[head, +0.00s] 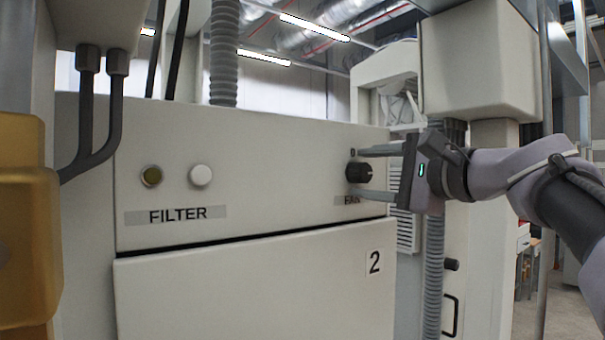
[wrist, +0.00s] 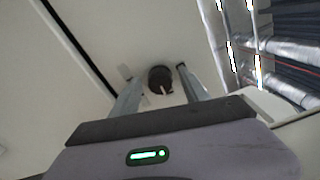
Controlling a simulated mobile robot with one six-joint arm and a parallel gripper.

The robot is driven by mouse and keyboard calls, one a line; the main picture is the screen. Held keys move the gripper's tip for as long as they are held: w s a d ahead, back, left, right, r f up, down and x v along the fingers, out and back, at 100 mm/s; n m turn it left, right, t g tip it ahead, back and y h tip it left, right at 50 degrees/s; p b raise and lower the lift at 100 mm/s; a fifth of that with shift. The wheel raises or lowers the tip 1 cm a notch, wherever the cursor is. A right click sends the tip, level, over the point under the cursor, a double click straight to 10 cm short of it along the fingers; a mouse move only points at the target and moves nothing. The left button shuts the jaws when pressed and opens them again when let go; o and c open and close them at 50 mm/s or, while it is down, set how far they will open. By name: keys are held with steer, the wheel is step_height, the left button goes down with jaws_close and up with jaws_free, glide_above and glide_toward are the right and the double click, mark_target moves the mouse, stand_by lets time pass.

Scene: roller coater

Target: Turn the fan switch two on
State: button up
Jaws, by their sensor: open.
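The fan switch (head: 359,173) is a black round knob on the right end of a pale panel, above a partly covered "FAN" label (head: 349,200). In the wrist view, the knob (wrist: 160,80) with a pale pointer mark lies between and beyond the fingertips of my gripper (wrist: 155,82). The fingers look apart from the knob; exact depth is hard to tell.
A dark olive button (head: 151,177) and a white button (head: 200,176) sit above a "FILTER" label (head: 178,215) on the panel's left. Grey cables (head: 98,120) and an amber part (head: 28,225) stand at far left. A corrugated hose (head: 434,270) hangs below my gripper.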

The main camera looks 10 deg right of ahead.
steer(key=b+v, duration=0.4)
steer(key=v, duration=1.3)
steer(key=shift+s, duration=0.25)
steer(key=shift+d, duration=0.1)
